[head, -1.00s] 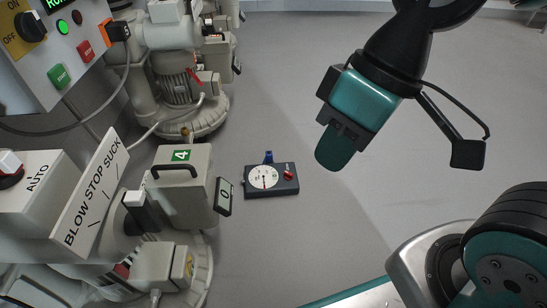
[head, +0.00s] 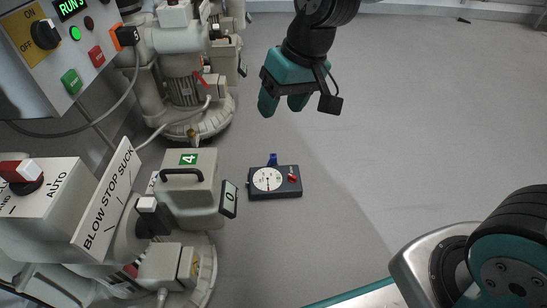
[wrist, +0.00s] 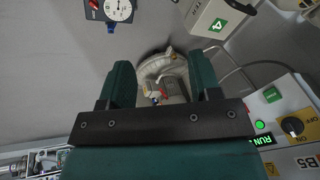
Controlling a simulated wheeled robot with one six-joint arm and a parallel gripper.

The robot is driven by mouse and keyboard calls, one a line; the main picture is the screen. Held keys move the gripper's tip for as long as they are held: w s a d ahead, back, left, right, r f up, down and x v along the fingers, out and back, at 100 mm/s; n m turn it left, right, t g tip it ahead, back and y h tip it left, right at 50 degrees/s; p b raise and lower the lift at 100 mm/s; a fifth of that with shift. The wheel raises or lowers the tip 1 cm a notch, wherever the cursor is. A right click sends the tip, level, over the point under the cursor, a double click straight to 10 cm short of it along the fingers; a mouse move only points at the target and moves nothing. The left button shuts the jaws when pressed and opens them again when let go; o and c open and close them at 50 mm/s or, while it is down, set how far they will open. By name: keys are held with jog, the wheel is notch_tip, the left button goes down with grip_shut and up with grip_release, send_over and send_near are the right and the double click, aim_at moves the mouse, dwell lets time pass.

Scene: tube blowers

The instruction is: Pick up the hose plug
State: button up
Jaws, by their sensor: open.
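I cannot tell for certain which thing is the hose plug. A small brass-coloured fitting (head: 192,134) stands behind the grey box marked 4, and a small blue fitting (head: 272,158) sticks out of the dark gauge box; neither is clearly it. My gripper (head: 283,102) is open, with a gap between its two teal fingers, and hangs in the air above the floor, beyond the gauge box and right of the blower machines. In the wrist view my gripper (wrist: 161,82) has nothing between its fingertips; a blower lies far behind the gap.
The dark gauge box (head: 286,191) with a white dial and red knob lies on the floor. The grey box marked 4 (head: 184,206), the BLOW STOP SUCK panel (head: 107,200) and the control panel (head: 62,78) fill the left. The floor to the right is clear.

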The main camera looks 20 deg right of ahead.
jog(key=w+f+m+h+p, duration=0.1)
jog(key=w+f+m, duration=0.1)
jog(key=w+f, duration=0.55)
jog(key=m+t+h+p, duration=0.3)
jog(key=m, duration=0.1)
send_over(274, 157)
jog(key=s+a, duration=0.2)
jog(key=s, duration=0.4)
notch_tip(274, 157, down, 21)
jog(key=b+x, duration=0.2)
jog(key=x, duration=0.2)
jog(key=b+x, duration=0.3)
jog(key=x, duration=0.1)
jog(key=b+x, duration=0.2)
jog(key=x, duration=0.2)
jog(key=shift+d+f+b, duration=0.15)
jog(key=shift+d+b, duration=0.15)
jog(key=shift+b, duration=0.05)
jog(key=shift+w+f+b, duration=0.2)
jog(key=shift+f+b, duration=0.15)
jog(key=shift+f, duration=0.1)
jog(key=b+x, duration=0.4)
jog(key=shift+d+f+b, duration=0.15)
jog(key=shift+f+b, duration=0.15)
jog(key=shift+b, duration=0.05)
jog(key=shift+w+f, duration=0.15)
jog(key=shift+f, duration=0.1)
